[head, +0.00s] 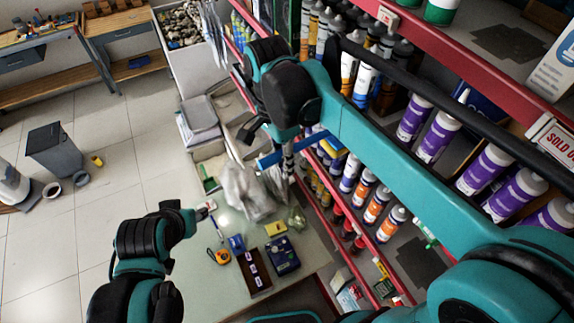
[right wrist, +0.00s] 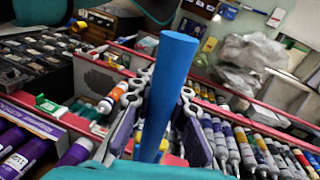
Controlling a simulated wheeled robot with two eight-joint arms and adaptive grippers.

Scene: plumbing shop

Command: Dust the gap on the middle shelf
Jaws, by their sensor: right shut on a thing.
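My right gripper (head: 288,158) is shut on a blue handle (head: 270,160), in front of the shelving. In the right wrist view the handle (right wrist: 167,85) stands between the two fingers (right wrist: 160,120). I cannot make out a duster head. A shelf with orange-labelled bottles (head: 376,204) has a dark patch (head: 420,264) on a bare stretch beside them. Another dark patch (head: 502,43) lies on the bare upper shelf. I cannot tell which is the middle shelf's gap. My left gripper (head: 204,208) is over the counter's left edge; its jaws are too small to read.
Purple bottles (head: 436,137) and several tubes (head: 365,82) crowd the shelves near my right arm. The counter (head: 215,288) holds a clear plastic bag (head: 245,192), a tape measure (head: 220,256) and a dark blue box (head: 282,255).

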